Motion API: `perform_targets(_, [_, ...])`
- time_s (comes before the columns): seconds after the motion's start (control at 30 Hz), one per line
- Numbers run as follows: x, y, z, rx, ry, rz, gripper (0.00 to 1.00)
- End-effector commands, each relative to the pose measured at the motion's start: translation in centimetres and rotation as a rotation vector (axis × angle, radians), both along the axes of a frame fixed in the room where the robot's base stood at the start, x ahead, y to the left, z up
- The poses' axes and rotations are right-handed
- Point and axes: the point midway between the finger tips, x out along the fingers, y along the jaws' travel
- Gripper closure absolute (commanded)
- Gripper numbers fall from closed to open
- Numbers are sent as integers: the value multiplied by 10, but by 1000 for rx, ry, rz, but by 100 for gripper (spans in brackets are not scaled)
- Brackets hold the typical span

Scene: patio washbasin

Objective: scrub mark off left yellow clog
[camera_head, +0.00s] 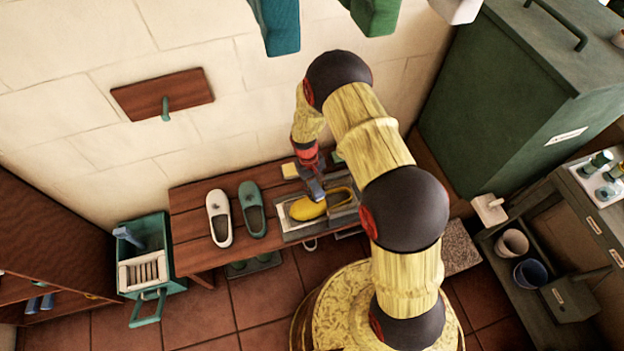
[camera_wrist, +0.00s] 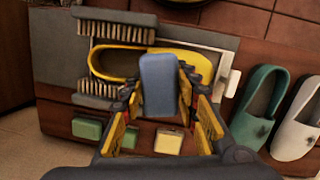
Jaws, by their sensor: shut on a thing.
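A single yellow clog (camera_head: 306,209) lies on a grey fixture (camera_head: 286,225) on the wooden bench, toe to the left in the head view. In the wrist view the clog (camera_wrist: 108,64) lies sideways, its opening to the left, between two dark bristle brushes (camera_wrist: 117,25) (camera_wrist: 98,93). My gripper (camera_head: 314,184) is above the clog, pointing down, shut on a blue block-like tool (camera_wrist: 158,84). The tool covers part of the clog's upper. I cannot tell whether it touches the clog. No mark can be made out.
A green clog (camera_head: 251,205) and a white clog (camera_head: 219,219) stand on the bench (camera_head: 187,231) to the left. Small green (camera_wrist: 88,128) and yellow (camera_wrist: 168,142) blocks lie beside the fixture.

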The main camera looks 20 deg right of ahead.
Motion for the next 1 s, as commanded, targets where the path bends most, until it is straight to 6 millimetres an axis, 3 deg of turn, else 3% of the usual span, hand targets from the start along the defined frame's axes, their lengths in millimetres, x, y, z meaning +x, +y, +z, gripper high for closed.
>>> perform_targets(0.27, [0, 0, -6, 0, 1, -1, 90])
perform_targets(0.8, [0, 0, -46, 1, 1, -1, 90])
perform_targets(1.0, [0, 0, -48, 1, 0, -1, 90])
